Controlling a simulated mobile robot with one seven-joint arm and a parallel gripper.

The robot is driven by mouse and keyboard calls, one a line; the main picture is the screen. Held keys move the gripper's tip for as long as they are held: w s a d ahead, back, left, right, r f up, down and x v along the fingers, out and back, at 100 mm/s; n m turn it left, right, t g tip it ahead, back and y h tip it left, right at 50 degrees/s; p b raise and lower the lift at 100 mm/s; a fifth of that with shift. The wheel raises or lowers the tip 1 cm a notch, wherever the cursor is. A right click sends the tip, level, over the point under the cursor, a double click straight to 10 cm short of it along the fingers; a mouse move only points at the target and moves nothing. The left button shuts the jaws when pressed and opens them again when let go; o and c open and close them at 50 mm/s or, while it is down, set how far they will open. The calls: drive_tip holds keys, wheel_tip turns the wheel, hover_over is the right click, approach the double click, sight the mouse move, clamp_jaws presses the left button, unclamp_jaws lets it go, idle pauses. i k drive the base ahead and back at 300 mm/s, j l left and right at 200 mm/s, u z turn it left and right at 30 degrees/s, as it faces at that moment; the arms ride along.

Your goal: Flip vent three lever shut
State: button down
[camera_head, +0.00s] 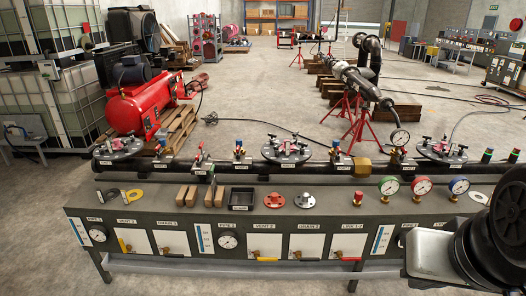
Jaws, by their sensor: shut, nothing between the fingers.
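The long dark bench (200,262) has a front panel with white plates, gauges and small levers. One plate (265,244), whose label seems to read VENT 2, has a yellow lever (266,260) lying level along its lower edge. Plates to its right carry a black lever (308,260) and a red lever (348,260). I cannot make out a vent three plate or lever. The panel's right part, past a gauge whose label is partly cut off, is hidden behind my arm at lower right. My gripper's fingers do not show.
On the bench top lie wooden blocks (187,194), a black tray (242,199), flanged discs (275,201) and several dial gauges (389,186). A black pipe (215,167) with valves runs behind. A red compressor (140,100) stands back left. The floor beyond is largely open.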

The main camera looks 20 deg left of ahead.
sight(128, 248)
drive_tip(key=i+j, duration=0.1)
drive_tip(key=j, duration=0.45)
drive_tip(key=i+j+u, duration=0.15)
drive_tip(key=j, duration=1)
drive_tip(key=i+j+u, duration=0.1)
drive_tip(key=j, duration=0.45)
drive_tip(key=i+j+u, duration=0.1)
drive_tip(key=j, duration=0.45)
drive_tip(key=i+j, duration=0.25)
drive_tip(key=j, duration=0.3)
drive_tip(key=i+j+u, duration=0.1)
drive_tip(key=j, duration=0.45)
drive_tip(key=i+j+u, duration=0.1)
drive_tip(key=i+j, duration=0.15)
drive_tip(key=j, duration=0.25)
drive_tip(key=i, duration=0.5)
